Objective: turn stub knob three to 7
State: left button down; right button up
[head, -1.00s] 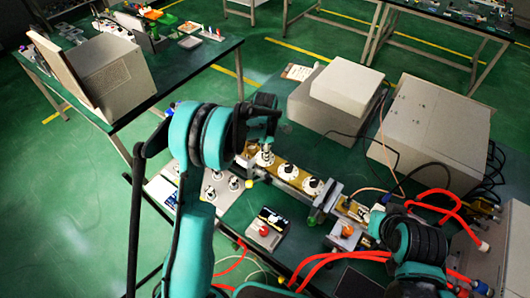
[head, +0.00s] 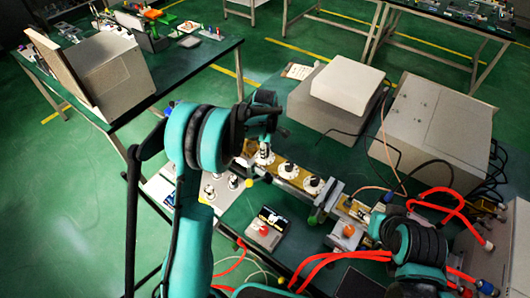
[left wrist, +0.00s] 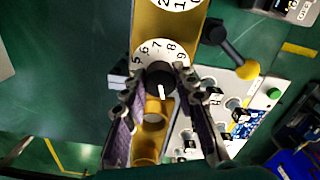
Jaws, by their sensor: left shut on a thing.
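A gold bar (head: 300,169) carries a row of white dials with black knobs. My left gripper (head: 264,150) is down at the dial on the bar's far left end. In the left wrist view the fingers of my left gripper (left wrist: 156,88) are shut on a black stub knob (left wrist: 158,77), one on each side. The white dial (left wrist: 157,49) behind it shows 5, 6, 7, 8 and 9 along its upper arc. The knob's white mark points down, away from these numbers. The fingers hide the dial's lower part. My right gripper (head: 374,224) is at the lower right, its fingertips unclear.
Two more dials (head: 288,170) (head: 313,185) sit along the bar. A pale panel with several black knobs (head: 222,187) lies left of it. A small box with a red button (head: 264,229), red cables (head: 320,258) and grey cabinets (head: 430,125) crowd the bench.

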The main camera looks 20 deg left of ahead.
pick_arm(q)
jog(key=m+b, duration=0.1)
jog(key=m, duration=0.3)
jog(key=shift+m, duration=0.3)
jog(key=m+b, duration=0.1)
jog(key=m, duration=0.3)
jog(key=shift+m, duration=0.3)
jog(key=m, duration=0.4)
jog(key=shift+m+b, duration=0.3)
jog(key=m, duration=0.9)
jog(key=shift+b, duration=0.4)
jog(key=m, duration=0.4)
jog(key=shift+m, duration=0.3)
jog(key=m, duration=0.5)
jog(key=shift+m, duration=2.4)
